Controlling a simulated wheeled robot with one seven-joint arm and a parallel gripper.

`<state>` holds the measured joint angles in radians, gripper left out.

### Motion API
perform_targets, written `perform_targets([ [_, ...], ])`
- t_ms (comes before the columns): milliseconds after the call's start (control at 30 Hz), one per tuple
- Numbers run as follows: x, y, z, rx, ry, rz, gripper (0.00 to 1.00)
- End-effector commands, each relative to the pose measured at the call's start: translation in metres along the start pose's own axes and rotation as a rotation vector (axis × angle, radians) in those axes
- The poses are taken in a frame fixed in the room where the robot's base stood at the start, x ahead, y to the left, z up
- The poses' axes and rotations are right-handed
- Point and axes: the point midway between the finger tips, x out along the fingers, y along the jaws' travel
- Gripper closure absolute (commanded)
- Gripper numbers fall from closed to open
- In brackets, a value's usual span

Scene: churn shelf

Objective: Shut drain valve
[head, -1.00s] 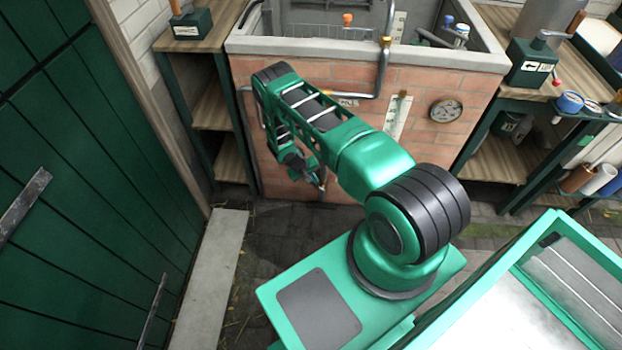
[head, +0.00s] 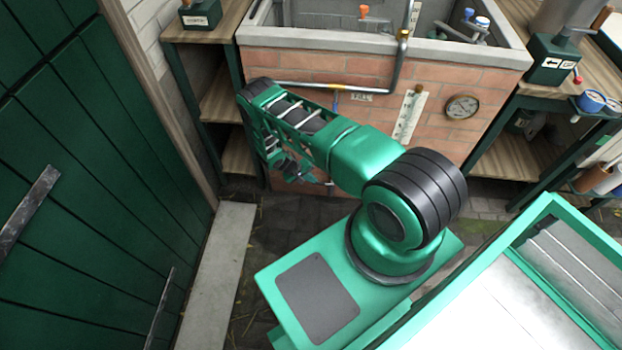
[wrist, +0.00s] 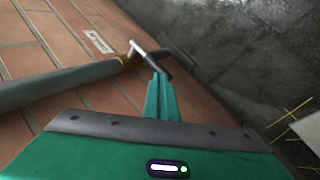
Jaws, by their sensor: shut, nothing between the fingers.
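The drain valve shows in the wrist view as a brass body (wrist: 128,60) at the end of a grey pipe (wrist: 65,82) along the brick wall. Its lever (wrist: 148,56) is a thin bar with a pale near end and a dark far end, lying at an angle across the pipe's line. My gripper (wrist: 157,80) is shut and empty, its fingertips right by the lever; whether they touch it I cannot tell. In the head view my gripper (head: 301,175) is low at the foot of the brick vat, and my arm mostly hides the valve.
A small label (wrist: 99,42) is on the bricks by the valve. Higher up are the fill pipe (head: 392,75), a thermometer strip (head: 409,113) and a round gauge (head: 461,107). Wooden shelves (head: 237,157) stand left of the vat, and a green door (head: 90,190) is farther left.

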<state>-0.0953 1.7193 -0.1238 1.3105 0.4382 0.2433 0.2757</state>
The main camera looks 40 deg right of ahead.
Motion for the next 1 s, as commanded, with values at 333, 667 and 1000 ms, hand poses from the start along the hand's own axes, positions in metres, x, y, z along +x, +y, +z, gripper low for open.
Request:
perform_targets([
  [333, 0.016, -0.004, -0.002, 0.004, -0.003, -0.014, 1.0],
  [667, 0.021, -0.006, -0.004, 0.0, -0.009, -0.009, 1.0],
  [1000, -0.021, 0.022, -0.011, 0.01, 0.005, -0.012, 1.0],
])
